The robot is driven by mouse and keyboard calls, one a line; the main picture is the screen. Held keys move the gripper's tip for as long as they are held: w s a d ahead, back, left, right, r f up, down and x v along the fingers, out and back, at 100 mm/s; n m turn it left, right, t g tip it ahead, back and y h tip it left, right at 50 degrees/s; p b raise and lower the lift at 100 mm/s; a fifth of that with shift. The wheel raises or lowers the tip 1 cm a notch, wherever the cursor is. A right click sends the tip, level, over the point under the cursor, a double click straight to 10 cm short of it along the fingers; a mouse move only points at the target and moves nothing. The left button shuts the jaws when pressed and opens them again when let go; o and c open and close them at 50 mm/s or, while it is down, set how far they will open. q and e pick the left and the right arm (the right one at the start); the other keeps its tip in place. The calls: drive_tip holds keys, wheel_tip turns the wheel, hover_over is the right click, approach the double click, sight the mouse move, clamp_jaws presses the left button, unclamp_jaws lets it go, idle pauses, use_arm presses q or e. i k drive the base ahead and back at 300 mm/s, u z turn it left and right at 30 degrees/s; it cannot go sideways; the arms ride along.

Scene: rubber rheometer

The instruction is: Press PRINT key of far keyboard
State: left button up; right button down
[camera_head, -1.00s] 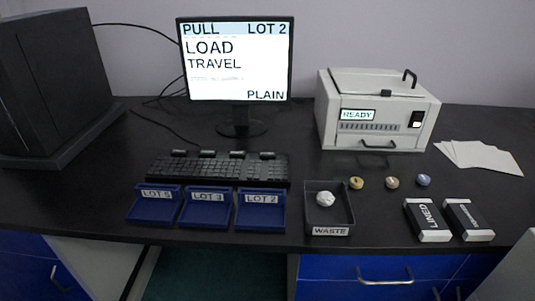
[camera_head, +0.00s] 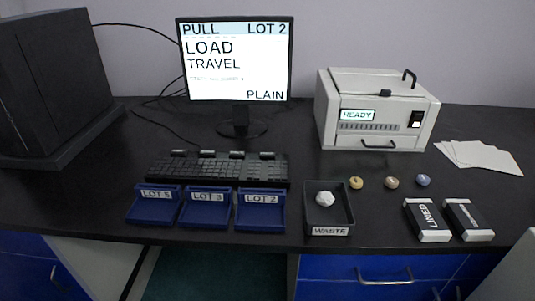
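The black keyboard (camera_head: 217,170) lies on the dark bench below the monitor. Several raised dark keys or blocks stand along its far edge, the rightmost at the far right end (camera_head: 267,155). Their labels are too small to read, so I cannot tell which one is PRINT. The monitor (camera_head: 236,60) shows "PULL", "LOT 2", "LOAD TRAVEL" and "PLAIN", with a faint unreadable line between. Neither of my grippers is in view.
Blue trays marked LOT (camera_head: 261,222) sit in front of the keyboard. A WASTE bin (camera_head: 330,231) holds a white lump (camera_head: 325,199). A READY machine (camera_head: 375,110), small coloured pieces (camera_head: 391,183), two boxes (camera_head: 427,220) and white sheets (camera_head: 480,157) are at right. A black case (camera_head: 55,85) stands left.

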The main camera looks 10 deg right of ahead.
sight(265, 155)
drive_tip(key=z, duration=0.65)
drive_tip(key=i, duration=0.35)
drive_tip(key=u, duration=1)
